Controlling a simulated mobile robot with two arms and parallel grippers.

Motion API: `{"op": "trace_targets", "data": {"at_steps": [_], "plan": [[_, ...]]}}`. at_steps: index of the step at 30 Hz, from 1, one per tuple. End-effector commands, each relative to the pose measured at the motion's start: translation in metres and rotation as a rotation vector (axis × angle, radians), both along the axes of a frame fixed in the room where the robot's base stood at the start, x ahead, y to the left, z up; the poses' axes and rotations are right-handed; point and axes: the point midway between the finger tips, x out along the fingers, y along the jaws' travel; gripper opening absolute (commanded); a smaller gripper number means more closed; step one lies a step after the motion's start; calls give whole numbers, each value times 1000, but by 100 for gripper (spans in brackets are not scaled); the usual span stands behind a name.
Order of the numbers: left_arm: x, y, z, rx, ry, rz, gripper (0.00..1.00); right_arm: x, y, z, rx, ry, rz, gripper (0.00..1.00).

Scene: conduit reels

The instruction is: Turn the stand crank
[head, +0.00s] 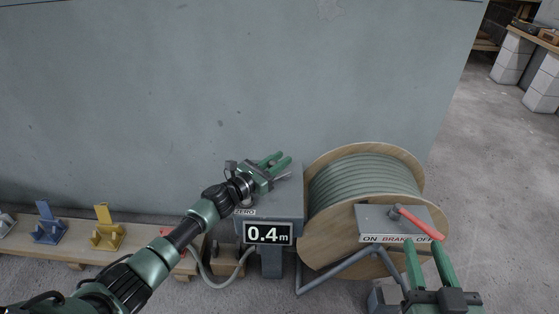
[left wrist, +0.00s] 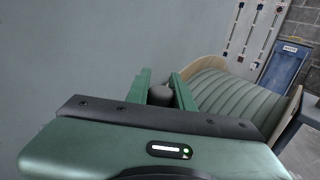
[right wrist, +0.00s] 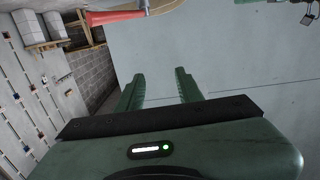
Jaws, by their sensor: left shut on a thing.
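My left gripper (head: 275,158) is above the grey meter box (head: 282,207), left of the reel. In the left wrist view its green fingers are shut on a dark round crank knob (left wrist: 160,94). In the head view the gripper mostly hides the crank, and its arm cannot be made out clearly. The cable reel (head: 365,183) has wooden flanges and is wound with grey-green conduit. My right gripper (head: 427,243) is open and empty, just in front of the brake box. The red brake lever (head: 418,223) points toward the OFF end of the label.
A low wooden bench (head: 75,247) with blue and yellow brackets stands at left. A plain grey wall is close behind. Open floor lies at right.

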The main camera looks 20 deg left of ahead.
Motion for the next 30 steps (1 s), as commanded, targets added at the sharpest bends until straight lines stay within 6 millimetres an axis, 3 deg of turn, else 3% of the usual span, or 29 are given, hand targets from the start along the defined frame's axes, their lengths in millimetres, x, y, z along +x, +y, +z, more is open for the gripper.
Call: {"op": "trace_targets", "data": {"at_steps": [5, 6, 8, 20, 23, 30], "plan": [[1, 2, 1, 1, 0, 5, 0, 0, 0, 0, 0, -1, 0, 36], [1, 2, 1, 1, 0, 5, 31, 0, 0, 0, 0, -1, 0, 36], [1, 2, 1, 1, 0, 5, 45, 0, 0, 0, 0, -1, 0, 36], [0, 1, 3, 1, 0, 2, 45, -1, -1, -5, -7, 25, -1, 36], [0, 1, 10, 1, 0, 2, 45, -3, -3, -15, -23, 86, -5, 36], [0, 1, 33, 2, -1, 2, 45, -22, -15, -64, -87, 351, -22, 36]]}}
